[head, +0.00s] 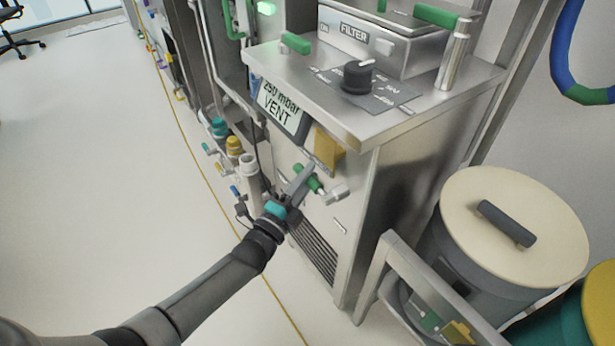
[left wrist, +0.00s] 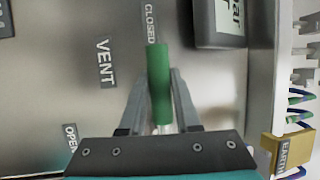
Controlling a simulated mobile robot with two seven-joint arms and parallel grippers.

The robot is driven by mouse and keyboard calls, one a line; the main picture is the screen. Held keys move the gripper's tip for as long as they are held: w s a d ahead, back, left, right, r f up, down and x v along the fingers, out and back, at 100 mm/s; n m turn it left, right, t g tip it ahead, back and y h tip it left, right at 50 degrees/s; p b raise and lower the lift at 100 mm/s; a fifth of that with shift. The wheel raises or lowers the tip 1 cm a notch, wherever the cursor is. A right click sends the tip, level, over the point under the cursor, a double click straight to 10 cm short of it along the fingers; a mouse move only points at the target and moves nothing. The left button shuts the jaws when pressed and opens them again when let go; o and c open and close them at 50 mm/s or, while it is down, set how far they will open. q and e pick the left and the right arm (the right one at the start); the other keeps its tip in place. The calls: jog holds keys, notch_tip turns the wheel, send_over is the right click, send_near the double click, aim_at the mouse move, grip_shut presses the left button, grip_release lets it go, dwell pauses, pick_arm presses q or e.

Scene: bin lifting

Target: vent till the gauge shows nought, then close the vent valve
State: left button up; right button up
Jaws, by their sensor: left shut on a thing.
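The gauge display (head: 279,106) on the steel cabinet's front appears to read 250 mbar, with VENT beneath. Only a corner of it shows in the left wrist view (left wrist: 221,20). The green vent valve handle (head: 309,179) is below it. In the left wrist view the handle (left wrist: 159,80) lies between my fingers, its free end beside the CLOSED label (left wrist: 150,22). The OPEN label (left wrist: 70,138) is at lower left. My left gripper (head: 303,181) is shut on the handle. My right gripper is in neither view.
The steel cabinet (head: 420,160) has a black knob (head: 357,76) and a filter box (head: 365,45) on top. A lidded grey bin (head: 480,270) stands at right, behind a metal rail (head: 430,285). A yellow line (head: 205,180) crosses the clear floor at left.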

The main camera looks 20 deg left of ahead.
pick_arm(q)
grip_shut()
dwell(0.8)
jog(key=shift+f, duration=0.1)
